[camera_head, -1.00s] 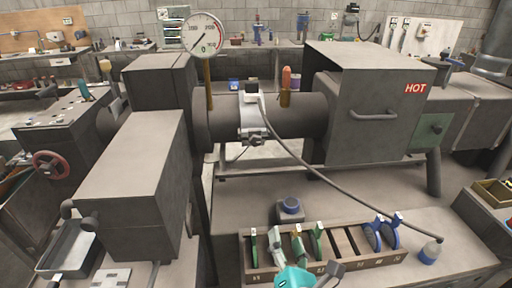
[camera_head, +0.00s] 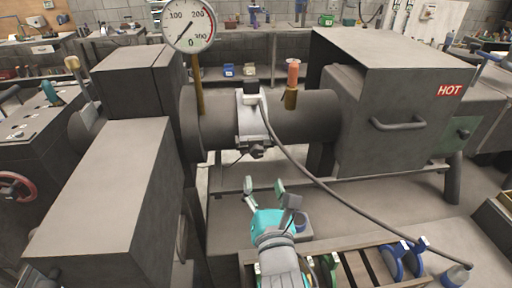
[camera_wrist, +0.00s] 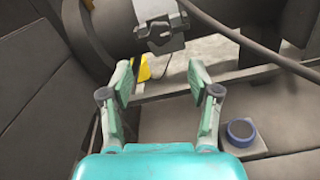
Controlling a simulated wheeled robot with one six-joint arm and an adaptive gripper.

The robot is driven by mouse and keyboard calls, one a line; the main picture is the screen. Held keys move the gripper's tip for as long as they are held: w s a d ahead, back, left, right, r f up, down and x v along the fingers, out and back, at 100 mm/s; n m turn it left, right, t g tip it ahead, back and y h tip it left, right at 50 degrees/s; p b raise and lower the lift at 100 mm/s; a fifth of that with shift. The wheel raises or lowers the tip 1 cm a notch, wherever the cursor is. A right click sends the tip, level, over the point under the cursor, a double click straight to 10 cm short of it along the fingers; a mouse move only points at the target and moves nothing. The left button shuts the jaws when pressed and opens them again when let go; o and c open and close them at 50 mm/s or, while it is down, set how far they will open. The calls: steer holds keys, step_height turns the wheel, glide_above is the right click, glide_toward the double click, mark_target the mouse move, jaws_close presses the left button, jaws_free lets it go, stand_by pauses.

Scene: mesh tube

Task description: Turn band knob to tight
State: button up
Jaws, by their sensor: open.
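A light metal band (camera_head: 252,119) wraps around the dark horizontal tube (camera_head: 303,117). A small dark knob (camera_head: 257,151) sits at the band's lower front, and it also shows at the top of the wrist view (camera_wrist: 165,42). My gripper (camera_head: 264,187) is open and empty, below and in front of the knob, apart from it. In the wrist view its two green fingers (camera_wrist: 160,80) are spread, with the knob beyond them near the middle. Which way the knob is turned I cannot tell.
A black cable (camera_head: 345,205) runs from the band down to the right. A dial gauge (camera_head: 189,24) and an orange-topped fitting (camera_head: 292,82) stand on the tube. A hot box (camera_head: 400,90) is right; a slotted rack (camera_head: 375,265) lies below.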

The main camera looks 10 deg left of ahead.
mark_target(257, 155)
steer(key=x, duration=1)
steer(key=shift+w, duration=0.25)
steer(key=c, duration=1.2)
steer(key=shift+o, duration=0.2)
steer(key=shift+m, duration=0.3)
